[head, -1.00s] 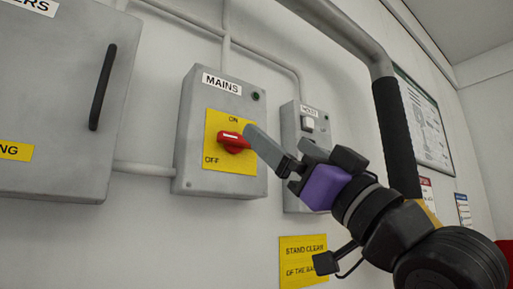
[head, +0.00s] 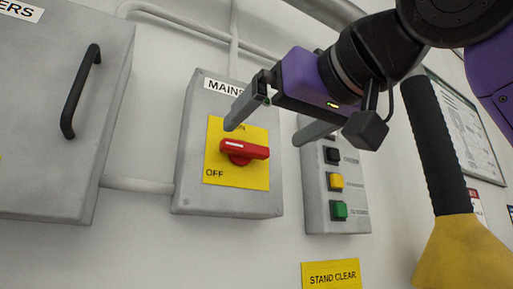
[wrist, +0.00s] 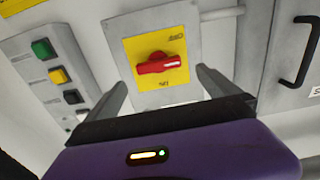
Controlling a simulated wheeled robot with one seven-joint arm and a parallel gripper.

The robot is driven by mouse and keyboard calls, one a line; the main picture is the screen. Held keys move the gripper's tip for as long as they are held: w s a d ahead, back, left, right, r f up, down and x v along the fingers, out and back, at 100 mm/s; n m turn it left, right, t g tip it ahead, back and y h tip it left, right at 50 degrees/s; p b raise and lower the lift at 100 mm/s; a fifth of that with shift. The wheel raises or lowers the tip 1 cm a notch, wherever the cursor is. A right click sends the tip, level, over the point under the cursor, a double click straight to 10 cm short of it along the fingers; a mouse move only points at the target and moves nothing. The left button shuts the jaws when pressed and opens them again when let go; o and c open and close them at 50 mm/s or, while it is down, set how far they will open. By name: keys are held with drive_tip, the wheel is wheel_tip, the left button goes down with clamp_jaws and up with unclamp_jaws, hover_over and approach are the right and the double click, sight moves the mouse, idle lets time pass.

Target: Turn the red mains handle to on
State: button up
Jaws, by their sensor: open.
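The red mains handle (head: 244,150) sits on a yellow plate (head: 225,178) on the grey MAINS box (head: 232,206). ON is at the plate's top, partly hidden by a finger, and OFF at lower left. My gripper (head: 266,133) is open and empty, in front of the box's upper right. Its fingers are spread to either side of the handle in the picture, apart from it as far as I can tell. The wrist view shows the whole handle (wrist: 160,65) between and beyond the fingertips.
A grey button box (head: 350,210) with black, yellow and green buttons stands right of the mains box, partly behind my gripper. A cabinet with a black handle (head: 80,92) is at left. A black-gripped bar (head: 428,145) rises at right. Conduits (head: 140,184) run along the wall.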

sight(248, 148)
drive_tip(key=p+x, duration=0.2)
drive_tip(key=x, duration=0.4)
drive_tip(key=shift+w, duration=0.25)
drive_tip(key=shift+w+a+p, duration=0.4)
drive_tip(key=shift+w, duration=0.2)
drive_tip(key=shift+f, duration=0.1)
drive_tip(key=c, duration=1.3)
